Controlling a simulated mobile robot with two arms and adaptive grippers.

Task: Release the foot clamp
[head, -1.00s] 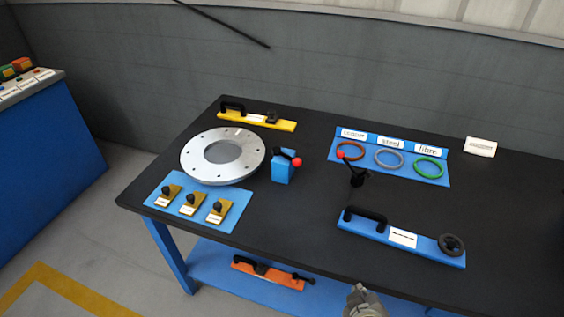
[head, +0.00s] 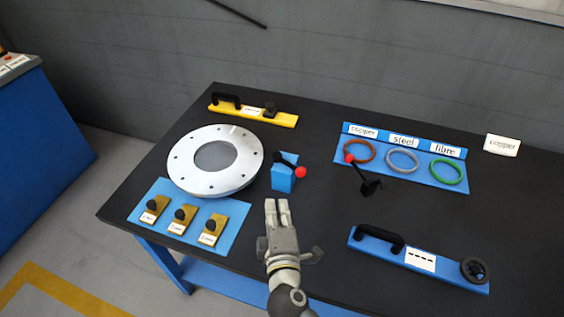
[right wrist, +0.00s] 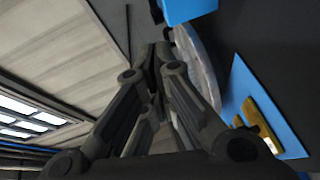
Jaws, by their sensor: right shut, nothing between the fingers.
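A blue block (head: 284,180) stands on the black table at the right edge of the silver flanged ring (head: 177,175). It carries a black lever with a red ball knob (head: 301,172). A second black lever on a small black foot (head: 371,187), also with a red knob, stands further right. I cannot tell from labels which one is the foot clamp. My right gripper (head: 276,203) is shut and empty, just in front of the blue block and apart from it. The right wrist view shows its fingers together, with a blue block (right wrist: 190,8) and the ring (right wrist: 203,70) beyond. My left gripper is not in view.
A blue mat (head: 228,228) with three knobbed brown pieces lies front left. A yellow bar (head: 283,119) lies at the back, a blue handled bar (head: 440,268) front right. A blue rack (head: 380,178) holds three coloured rings.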

